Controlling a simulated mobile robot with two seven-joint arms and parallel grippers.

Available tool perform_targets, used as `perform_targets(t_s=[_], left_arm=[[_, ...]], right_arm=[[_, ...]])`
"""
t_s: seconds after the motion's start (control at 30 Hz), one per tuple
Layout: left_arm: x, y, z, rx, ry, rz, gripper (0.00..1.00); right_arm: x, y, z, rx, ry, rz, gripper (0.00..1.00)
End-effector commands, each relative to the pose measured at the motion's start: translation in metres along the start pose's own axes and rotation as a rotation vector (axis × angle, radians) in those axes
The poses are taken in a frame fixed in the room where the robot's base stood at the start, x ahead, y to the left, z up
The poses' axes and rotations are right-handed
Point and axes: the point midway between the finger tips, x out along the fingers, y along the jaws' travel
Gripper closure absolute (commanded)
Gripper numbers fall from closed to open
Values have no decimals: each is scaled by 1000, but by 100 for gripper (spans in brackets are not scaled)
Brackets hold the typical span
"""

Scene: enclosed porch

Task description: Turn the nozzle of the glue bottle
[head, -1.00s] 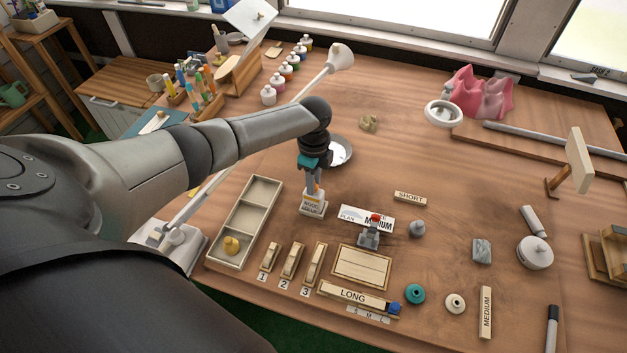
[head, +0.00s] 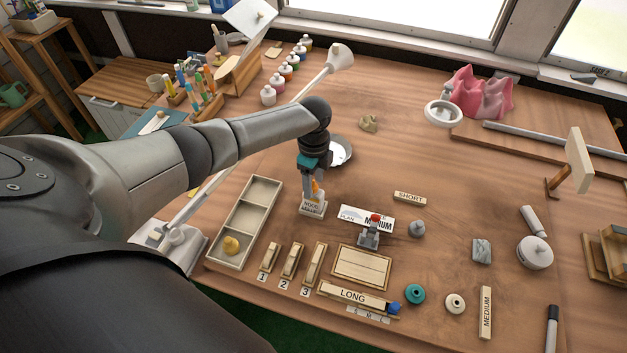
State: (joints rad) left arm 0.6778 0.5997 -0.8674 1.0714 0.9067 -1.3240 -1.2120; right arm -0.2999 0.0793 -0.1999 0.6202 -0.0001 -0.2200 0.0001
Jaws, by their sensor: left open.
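The fingers and wrist hide most of the nozzle. My right gripper is not in the view.
Numbered wooden pieces (head: 291,260) lie in front. The table's middle right has free room.

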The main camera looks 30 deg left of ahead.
Motion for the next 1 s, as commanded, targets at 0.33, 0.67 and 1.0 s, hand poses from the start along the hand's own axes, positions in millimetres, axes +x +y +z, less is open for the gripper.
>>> perform_targets(t_s=[0.33,0.67,1.0], left_arm=[[-11,-1,0,1,1,-3,40],[-80,-1,0,2,0,-6,40],[-142,-1,0,1,0,-2,40]], right_arm=[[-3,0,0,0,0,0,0],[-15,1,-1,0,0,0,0],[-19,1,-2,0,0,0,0]])
